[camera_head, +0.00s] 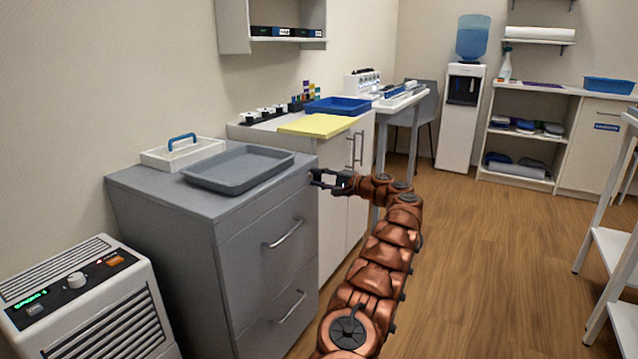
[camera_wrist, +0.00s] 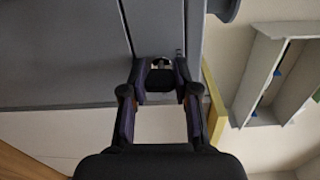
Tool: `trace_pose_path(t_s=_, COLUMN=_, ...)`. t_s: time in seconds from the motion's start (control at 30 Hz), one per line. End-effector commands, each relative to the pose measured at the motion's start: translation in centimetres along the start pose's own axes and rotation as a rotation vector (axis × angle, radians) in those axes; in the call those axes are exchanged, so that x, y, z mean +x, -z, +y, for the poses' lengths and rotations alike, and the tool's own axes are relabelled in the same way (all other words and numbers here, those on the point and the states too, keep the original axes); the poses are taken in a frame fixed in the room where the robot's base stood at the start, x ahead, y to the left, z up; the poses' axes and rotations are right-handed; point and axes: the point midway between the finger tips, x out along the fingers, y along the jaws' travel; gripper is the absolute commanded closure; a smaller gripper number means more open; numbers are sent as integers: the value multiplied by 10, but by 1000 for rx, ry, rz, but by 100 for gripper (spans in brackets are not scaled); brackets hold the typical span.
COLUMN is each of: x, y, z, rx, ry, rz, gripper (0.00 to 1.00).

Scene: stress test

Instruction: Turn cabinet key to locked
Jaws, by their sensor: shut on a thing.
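The grey drawer cabinet (camera_head: 262,222) stands at the left in the head view; its grey front (camera_wrist: 60,50) fills the upper left of the wrist view. My gripper (camera_head: 318,178) is at the upper right corner of that front. In the wrist view my gripper (camera_wrist: 160,68) has its fingertips close to the front, on either side of a small metallic piece, which looks like the cabinet key (camera_wrist: 161,63). It is shut on this key. The fingers hide most of the key and the lock, so I cannot tell its turn angle.
A grey tray (camera_head: 240,168) and a white caddy with a blue handle (camera_head: 183,153) sit on the cabinet top. A white cabinet with a yellow board (camera_head: 318,125) stands just behind my gripper. A white heater unit (camera_head: 90,305) is at front left. The wooden floor (camera_head: 490,270) is clear.

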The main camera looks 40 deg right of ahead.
Motion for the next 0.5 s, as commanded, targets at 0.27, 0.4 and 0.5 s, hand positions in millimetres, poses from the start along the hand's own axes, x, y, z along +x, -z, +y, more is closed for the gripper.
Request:
trace_pose_path(t_s=0.27, x=0, y=0, z=2, rx=-78, ry=-2, rz=0, gripper=100)
trace_pose_path(t_s=0.4, x=1, y=0, z=1, rx=-90, ry=-2, rz=0, gripper=100)
trace_pose_path(t_s=0.5, x=1, y=0, z=1, rx=-92, ry=-2, rz=0, gripper=100)
